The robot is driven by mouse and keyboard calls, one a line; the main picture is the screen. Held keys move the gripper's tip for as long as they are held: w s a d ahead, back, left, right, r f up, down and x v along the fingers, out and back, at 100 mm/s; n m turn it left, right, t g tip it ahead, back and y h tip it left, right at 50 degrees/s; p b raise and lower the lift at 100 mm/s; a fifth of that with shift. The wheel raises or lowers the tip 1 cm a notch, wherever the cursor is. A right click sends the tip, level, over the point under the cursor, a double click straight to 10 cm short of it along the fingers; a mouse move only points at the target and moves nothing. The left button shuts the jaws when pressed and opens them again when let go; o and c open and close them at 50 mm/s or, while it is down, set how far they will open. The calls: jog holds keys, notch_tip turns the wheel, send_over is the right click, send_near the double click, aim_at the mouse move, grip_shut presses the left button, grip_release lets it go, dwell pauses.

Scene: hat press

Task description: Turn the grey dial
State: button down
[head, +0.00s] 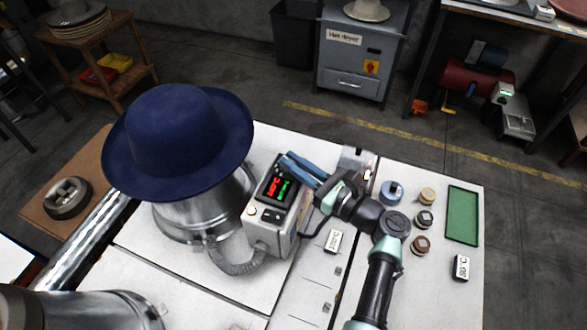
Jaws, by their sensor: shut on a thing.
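A grey control box (267,228) stands beside the metal hat press (190,218). Its sloped face has a lit display (278,189) with red and green digits, and a small cream knob (251,210) sits low on the face. My gripper (288,161) reaches in from the right, with its blue fingers at the upper edge of the box. It is shut on the grey dial there. The fingers hide the dial, so I cannot see its angle.
A blue hat (178,138) sits on the press. A ribbed hose (235,264) runs to the box. Several small knob-like pieces (426,196), a green mat (462,215) and a temperature label (461,267) lie on the right of the white table.

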jog(key=shift+n+g+y+b, duration=0.5)
jog(key=shift+g+y+b, duration=0.1)
jog(key=shift+g, duration=0.1)
jog(key=c, duration=0.9)
grip_release()
jog(key=b+v, duration=0.1)
jog(key=v, duration=1.2)
